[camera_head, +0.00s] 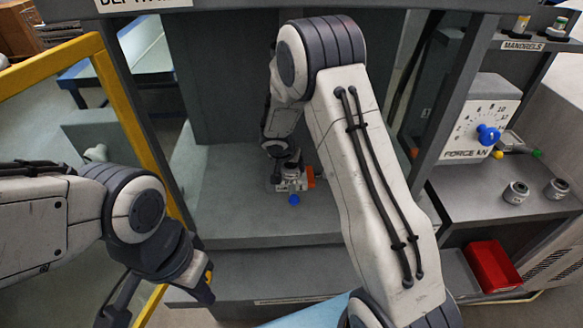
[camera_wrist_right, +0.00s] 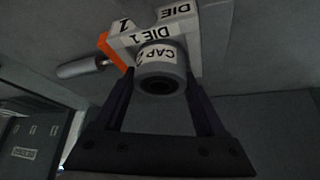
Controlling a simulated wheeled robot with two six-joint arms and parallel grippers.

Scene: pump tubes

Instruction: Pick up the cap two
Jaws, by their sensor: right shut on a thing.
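A grey round cap (camera_wrist_right: 160,72) with a dark hole and a white label reading "CAP" sits against a light block (camera_wrist_right: 190,30) labelled "DIE 1"; the number on the cap's label is hard to read. My right gripper (camera_wrist_right: 158,84) is shut on the cap, one finger on each side of it. In the head view my right gripper (camera_head: 289,172) is small and partly hidden by my arm, at the die block with its orange part (camera_head: 311,177). My left gripper (camera_head: 160,300) is at the lower left, fingers apart, empty, away from the block.
A blue knob (camera_head: 293,200) is at the front of the die block. Grey posts of the press frame flank the work surface (camera_head: 215,215). Two grey cylindrical parts (camera_head: 516,192) (camera_head: 557,188) stand on the right shelf, above a red bin (camera_head: 492,266). A yellow rail (camera_head: 125,110) runs at left.

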